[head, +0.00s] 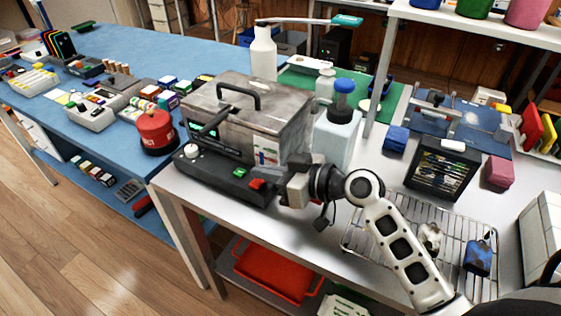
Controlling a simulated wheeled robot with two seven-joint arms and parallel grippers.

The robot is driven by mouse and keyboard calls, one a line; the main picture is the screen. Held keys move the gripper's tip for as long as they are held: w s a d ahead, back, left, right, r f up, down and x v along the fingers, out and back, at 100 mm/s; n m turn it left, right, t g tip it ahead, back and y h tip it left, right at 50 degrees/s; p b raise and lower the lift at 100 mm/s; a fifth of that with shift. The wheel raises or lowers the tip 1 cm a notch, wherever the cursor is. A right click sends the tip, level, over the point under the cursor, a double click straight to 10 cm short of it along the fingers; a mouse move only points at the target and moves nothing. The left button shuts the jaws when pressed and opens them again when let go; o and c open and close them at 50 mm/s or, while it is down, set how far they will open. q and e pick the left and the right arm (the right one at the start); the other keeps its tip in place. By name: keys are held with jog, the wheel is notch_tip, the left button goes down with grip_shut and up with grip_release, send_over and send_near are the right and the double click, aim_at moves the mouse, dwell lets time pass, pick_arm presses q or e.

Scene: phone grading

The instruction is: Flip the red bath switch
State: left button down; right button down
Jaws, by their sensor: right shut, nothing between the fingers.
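The bath (240,125) is a grey metal box with a lid and a black handle on top, standing at the left end of the white table. Its dark front base carries the red switch (256,184), a green button and a pale knob (191,151). My right gripper (281,183) comes in from the right and is shut and empty. Its tips are just right of the red switch; I cannot tell whether they touch it. The switch's exact tilt is too small to make out. My left gripper is not in view.
A white bottle with a blue cap (337,130) stands right of the bath, close to my right arm. A wire rack (370,238) lies below the arm. A red canister (155,130) stands on the blue table to the left. A red tray (268,272) sits on the lower shelf.

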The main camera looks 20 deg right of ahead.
jog(key=shift+f, duration=0.85)
jog(key=shift+s, duration=0.1)
jog(key=shift+f, duration=0.1)
